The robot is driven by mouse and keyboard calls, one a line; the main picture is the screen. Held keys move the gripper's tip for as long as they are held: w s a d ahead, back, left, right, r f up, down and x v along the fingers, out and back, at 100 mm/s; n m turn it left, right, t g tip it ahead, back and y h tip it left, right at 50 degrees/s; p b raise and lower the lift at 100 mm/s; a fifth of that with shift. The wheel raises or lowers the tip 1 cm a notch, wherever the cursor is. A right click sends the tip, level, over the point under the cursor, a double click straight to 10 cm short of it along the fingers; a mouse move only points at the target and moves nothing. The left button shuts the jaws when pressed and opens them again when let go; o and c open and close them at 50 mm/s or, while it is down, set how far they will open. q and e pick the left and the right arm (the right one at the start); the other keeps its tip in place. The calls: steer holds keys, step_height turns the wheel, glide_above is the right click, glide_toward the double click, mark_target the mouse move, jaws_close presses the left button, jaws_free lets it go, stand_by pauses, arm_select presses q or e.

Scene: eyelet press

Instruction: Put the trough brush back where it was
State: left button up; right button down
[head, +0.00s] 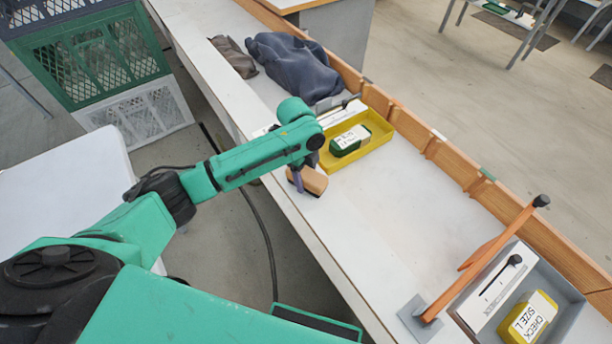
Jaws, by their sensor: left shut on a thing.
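My left gripper (303,172) points down over the white bench, just in front of the yellow tray. It is shut on a tan, block-shaped thing that looks like the trough brush (315,182). The brush is close to the bench top near its front edge; I cannot tell whether it touches. The arm's wrist hides part of the gripper and the upper part of the brush. My right gripper is not in view.
The yellow tray (378,143) holds a green labelled box (350,140). Dark cloth (290,65) lies farther back. A grey tray (570,307) with a yellow box (528,318) and an orange lever (480,262) stand at right. A wooden rail (455,163) lines the far edge. The bench between trays is clear.

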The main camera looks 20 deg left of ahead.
arm_select(q)
steer(key=shift+f, duration=0.1)
steer(key=o, duration=1.2)
steer(key=r, duration=0.4)
steer(key=a+r, duration=0.1)
steer(key=r, duration=0.3)
steer(key=r+b, duration=0.1)
steer(key=r, duration=0.3)
steer(key=shift+w+a+r, duration=0.15)
steer(key=shift+a, duration=0.05)
